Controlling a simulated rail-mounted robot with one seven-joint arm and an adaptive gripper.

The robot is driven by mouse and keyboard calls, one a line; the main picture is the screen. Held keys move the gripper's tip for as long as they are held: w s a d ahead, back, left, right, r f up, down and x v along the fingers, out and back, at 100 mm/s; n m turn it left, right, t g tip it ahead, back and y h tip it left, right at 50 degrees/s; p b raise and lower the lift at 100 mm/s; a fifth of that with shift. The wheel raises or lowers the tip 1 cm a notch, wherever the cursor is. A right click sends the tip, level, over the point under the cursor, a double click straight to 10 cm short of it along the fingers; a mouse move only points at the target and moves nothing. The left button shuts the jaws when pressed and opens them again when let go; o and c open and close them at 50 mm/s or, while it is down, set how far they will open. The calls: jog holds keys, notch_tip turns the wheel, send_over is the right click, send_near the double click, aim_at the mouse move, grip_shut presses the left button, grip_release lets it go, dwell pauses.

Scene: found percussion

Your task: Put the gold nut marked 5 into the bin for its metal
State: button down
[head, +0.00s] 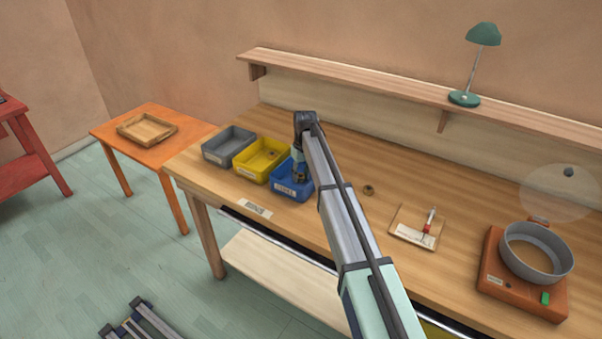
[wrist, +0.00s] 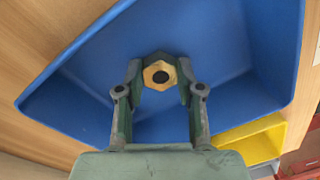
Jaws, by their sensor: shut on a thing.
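My gripper (wrist: 160,80) is shut on a gold hex nut (wrist: 151,76) with a dark centre hole. No mark can be read on the nut. In the wrist view the nut is over the inside of the blue bin (wrist: 225,60), with bare blue floor and walls around it. In the head view my gripper (head: 299,166) points down at the blue bin (head: 291,191) and hides part of it; the nut is hidden there. The yellow bin (head: 248,172) and grey bin (head: 217,157) stand to its left. The bin labels are too small to read.
Another nut (head: 368,189) lies on the workbench right of the blue bin. Small items lie in the yellow bin. A tray with a red-and-white tool (head: 429,222) and an orange device with a grey ring-shaped pan (head: 535,262) are further right. A shelf with a lamp (head: 476,62) runs behind.

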aim_at(303, 175)
jog(key=c, duration=0.7)
grip_release()
jog(key=shift+f, duration=0.1)
jog(key=r+b, duration=0.1)
jog(key=r, duration=0.3)
jog(key=r+b, duration=0.1)
jog(key=r, duration=0.3)
jog(key=r+b, duration=0.2)
jog(key=r, duration=0.2)
jog(key=shift+w+d+r, duration=0.15)
jog(key=shift+w+d, duration=0.05)
jog(key=shift+d, duration=0.15)
